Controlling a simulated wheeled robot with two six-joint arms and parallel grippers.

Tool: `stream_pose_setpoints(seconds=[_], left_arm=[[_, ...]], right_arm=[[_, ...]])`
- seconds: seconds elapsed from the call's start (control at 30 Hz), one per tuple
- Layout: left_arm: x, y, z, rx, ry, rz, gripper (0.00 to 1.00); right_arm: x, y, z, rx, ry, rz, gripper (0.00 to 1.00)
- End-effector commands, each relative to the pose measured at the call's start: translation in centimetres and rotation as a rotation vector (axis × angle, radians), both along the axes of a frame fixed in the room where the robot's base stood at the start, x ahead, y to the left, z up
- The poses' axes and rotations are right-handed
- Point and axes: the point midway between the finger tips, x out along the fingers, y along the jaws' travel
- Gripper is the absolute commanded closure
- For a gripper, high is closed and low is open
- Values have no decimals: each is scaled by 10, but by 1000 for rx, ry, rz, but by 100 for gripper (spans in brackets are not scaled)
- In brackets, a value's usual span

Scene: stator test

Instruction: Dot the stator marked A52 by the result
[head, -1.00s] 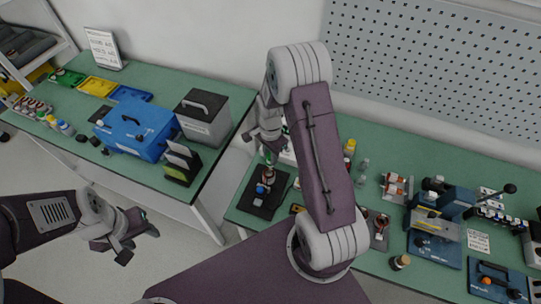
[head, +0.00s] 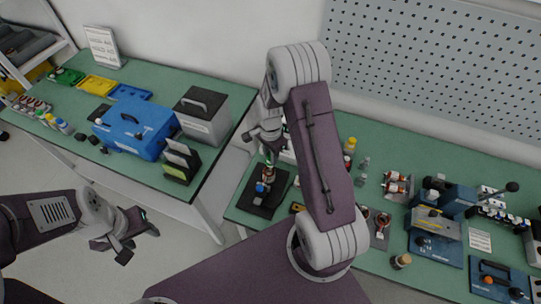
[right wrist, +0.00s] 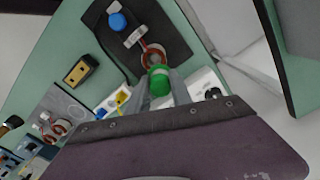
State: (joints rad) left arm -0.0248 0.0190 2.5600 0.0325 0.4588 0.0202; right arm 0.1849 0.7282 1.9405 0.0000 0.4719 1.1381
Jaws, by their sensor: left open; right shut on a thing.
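My right gripper (head: 267,150) is above the black test stand (head: 258,207). It is shut on a green-capped object (right wrist: 158,82), probably a marker, which it holds upright over the stand. In the right wrist view, a copper-wound stator (right wrist: 153,56) lies on the stand, just beyond the green cap; whether the held object's tip touches it is hidden. No A52 marking is readable. A blue knob (right wrist: 117,21) stands on the same stand.
More copper-wound stators (head: 396,181) lie on the right bench, partly behind my right arm. A yellow meter (right wrist: 81,71) lies beside the stand. A blue case (head: 135,128) and grey box (head: 203,112) stand on the left bench. A press (head: 435,225) stands at right.

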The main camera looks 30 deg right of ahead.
Motion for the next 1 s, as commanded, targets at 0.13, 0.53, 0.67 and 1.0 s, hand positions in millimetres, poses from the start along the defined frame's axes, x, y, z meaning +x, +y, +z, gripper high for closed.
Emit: stream_pose_setpoints(seconds=[0.13,0.53,0.67,1.0], left_arm=[[0,0,-2,0,0,0,51],[0,0,24,0,0,0,51],[0,0,35,0,0,0,51],[0,0,51,0,0,0,51]], right_arm=[[0,0,-3,0,1,0,100],[0,0,27,1,1,0,100],[0,0,40,1,1,0,100],[0,0,59,0,0,0,100]])
